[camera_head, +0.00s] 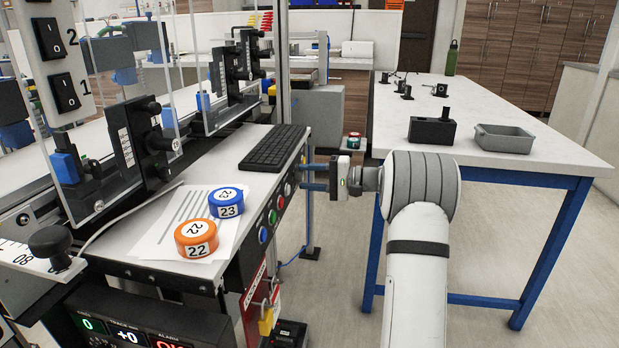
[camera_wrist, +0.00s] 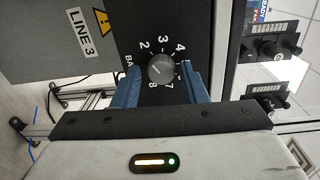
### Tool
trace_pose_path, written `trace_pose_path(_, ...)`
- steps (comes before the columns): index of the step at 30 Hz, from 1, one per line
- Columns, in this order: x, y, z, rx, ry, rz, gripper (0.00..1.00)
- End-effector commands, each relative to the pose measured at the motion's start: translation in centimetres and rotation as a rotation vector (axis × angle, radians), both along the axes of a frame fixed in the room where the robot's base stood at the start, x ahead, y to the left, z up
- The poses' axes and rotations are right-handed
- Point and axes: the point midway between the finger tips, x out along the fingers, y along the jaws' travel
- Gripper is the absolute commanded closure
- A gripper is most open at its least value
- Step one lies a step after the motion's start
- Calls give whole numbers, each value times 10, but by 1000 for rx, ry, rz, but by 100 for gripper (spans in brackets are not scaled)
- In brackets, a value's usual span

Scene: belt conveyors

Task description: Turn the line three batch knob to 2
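The line three batch knob (camera_wrist: 161,68) is a round grey dial on a black panel in the wrist view, ringed by white numbers including 2, 3, 4, 7 and 8. A pale mark on it seems to point down-left, near the 8; the exact setting is unclear. My gripper (camera_wrist: 162,76) is open, its blue fingers on either side of the knob with small gaps. I cannot tell how deep they reach. In the head view my gripper (camera_head: 304,176) is at the console's right side, pointing left. The knob cannot be picked out there.
A LINE 3 label (camera_wrist: 86,30) is beside the knob. The console (camera_head: 278,215) carries coloured buttons, a keyboard (camera_head: 273,148), and orange (camera_head: 197,238) and blue (camera_head: 226,203) rolls.

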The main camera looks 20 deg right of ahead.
Motion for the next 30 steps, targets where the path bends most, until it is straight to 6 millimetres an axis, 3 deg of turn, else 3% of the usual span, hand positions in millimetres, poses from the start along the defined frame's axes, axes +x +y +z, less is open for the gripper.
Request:
trace_pose_path(3, 0, 0, 1, 0, -1, 0, 52)
trace_pose_path(11, -1, -2, 2, 0, -1, -1, 52)
trace_pose_path(24, -33, -58, 5, 2, -1, -3, 52)
trace_pose_path(30, -39, -68, 4, 1, 0, 0, 52)
